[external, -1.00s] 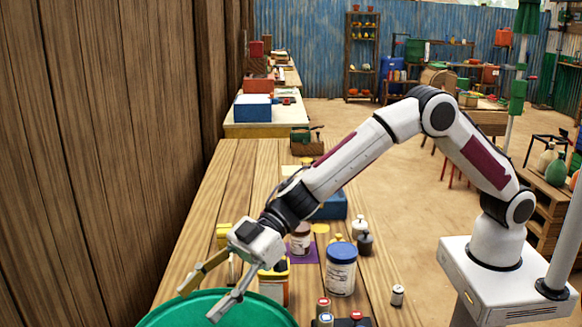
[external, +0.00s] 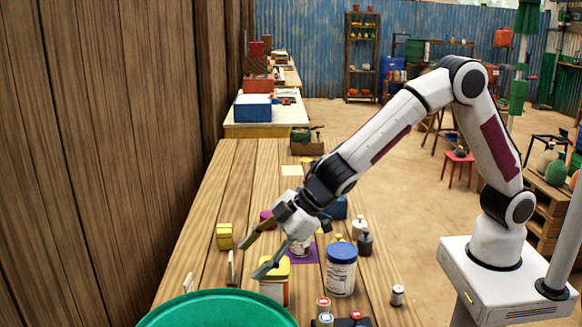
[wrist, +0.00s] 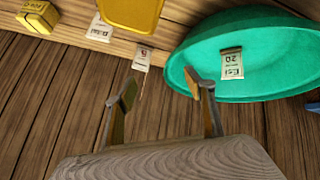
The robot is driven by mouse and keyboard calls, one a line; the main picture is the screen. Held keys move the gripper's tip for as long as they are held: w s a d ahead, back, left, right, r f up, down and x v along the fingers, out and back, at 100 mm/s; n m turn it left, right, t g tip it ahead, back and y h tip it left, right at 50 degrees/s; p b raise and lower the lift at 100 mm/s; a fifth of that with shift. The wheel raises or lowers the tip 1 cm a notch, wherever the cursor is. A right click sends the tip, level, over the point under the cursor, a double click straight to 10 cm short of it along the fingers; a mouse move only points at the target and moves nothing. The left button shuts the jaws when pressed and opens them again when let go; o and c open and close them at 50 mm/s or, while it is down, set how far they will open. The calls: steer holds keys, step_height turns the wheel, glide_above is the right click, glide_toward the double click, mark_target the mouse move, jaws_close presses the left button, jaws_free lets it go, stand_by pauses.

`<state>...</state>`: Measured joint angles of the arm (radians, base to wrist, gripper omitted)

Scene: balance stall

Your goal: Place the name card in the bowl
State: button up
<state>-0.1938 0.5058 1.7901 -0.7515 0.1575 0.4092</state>
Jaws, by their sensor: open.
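The green bowl (external: 215,300) stands at the near end of the wooden table, and its inside shows in the wrist view (wrist: 190,60). A pale name card (wrist: 232,62) with dark lettering, seemingly "Esi 20", lies inside the bowl against the green surface. My gripper (external: 251,260) is open and empty, above the table just beyond the bowl's rim. The card in the bowl cannot be seen in the external view.
Other small pale cards (wrist: 100,28) and (wrist: 143,58) stand or lie on the table by the bowl. A yellow box (external: 224,237), a yellow-lidded jar (external: 273,290) and a blue-lidded jar (external: 341,270) are close by. A wooden wall (external: 90,160) borders the left.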

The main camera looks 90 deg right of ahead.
steer(key=s+d+r+m+g, duration=0.1)
steer(key=s+d+r+m, duration=0.1)
steer(key=s, duration=1.3)
steer(key=s+d+r+m+g, duration=0.1)
steer(key=s+d+r, duration=0.4)
steer(key=s, duration=1)
steer(key=s+d+r+m, duration=0.2)
steer(key=s+r, duration=0.3)
steer(key=s, duration=0.9)
steer(key=shift+s+d+r+m+g, duration=0.2)
steer(key=shift+s+d+m+g, duration=0.15)
steer(key=shift+d, duration=0.3)
